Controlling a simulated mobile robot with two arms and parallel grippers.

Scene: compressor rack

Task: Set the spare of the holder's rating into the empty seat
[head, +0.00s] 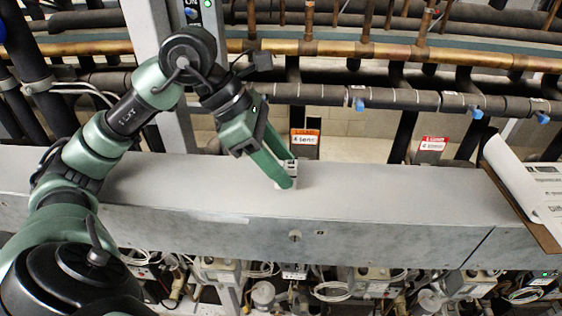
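My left gripper (290,171) reaches down to the top of the long grey metal duct (390,196), with its two green fingers on either side of a small pale block (292,166) with dark slots. The near finger hides part of the block. I cannot tell whether the fingers press on it, or whether it stands on the duct or is held just above it. No empty seat can be made out clearly. My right gripper is not in view.
An orange-topped label (305,137) stands behind the block, and a red-topped label (433,144) further right. Papers on a brown board (525,185) overhang the duct's right end. Copper and black pipes run behind. The duct top between block and papers is clear.

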